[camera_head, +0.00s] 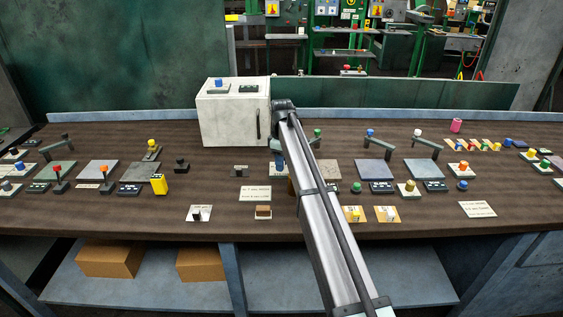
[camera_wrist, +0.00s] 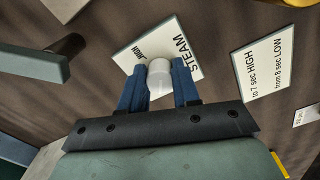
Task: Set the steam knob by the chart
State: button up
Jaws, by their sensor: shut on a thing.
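In the wrist view, a small white cylindrical knob (camera_wrist: 159,76) stands on a white plate (camera_wrist: 130,56) lettered STEAM, with a second, smaller word. My gripper (camera_wrist: 159,85) has its two blue fingers on either side of the knob and is shut on it. The knob's pointer or mark cannot be made out. A white chart card (camera_wrist: 265,68) lies right of the plate and reads "to 7 sec HIGH, from 8 sec LOW". In the head view a lettered card (camera_head: 255,193) lies left of my arm; my arm hides most of the knob area.
A white cabinet (camera_head: 225,120) stands at the back, just left of my gripper. Levers, knobs and plates fill both sides of the brown bench (camera_head: 120,215). A grey lever (camera_wrist: 35,63) shows left in the wrist view. Another lettered card (camera_head: 478,209) lies at the right front.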

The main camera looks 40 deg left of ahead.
jog(key=m, duration=0.6)
jog(key=shift+s, duration=0.1)
jog(key=m, duration=0.4)
jog(key=shift+m, duration=0.4)
dwell(0.3)
jog(key=o, duration=1.1)
jog(key=shift+c, duration=0.2)
jog(key=shift+r, duration=0.1)
notch_tip(320, 180, up, 14)
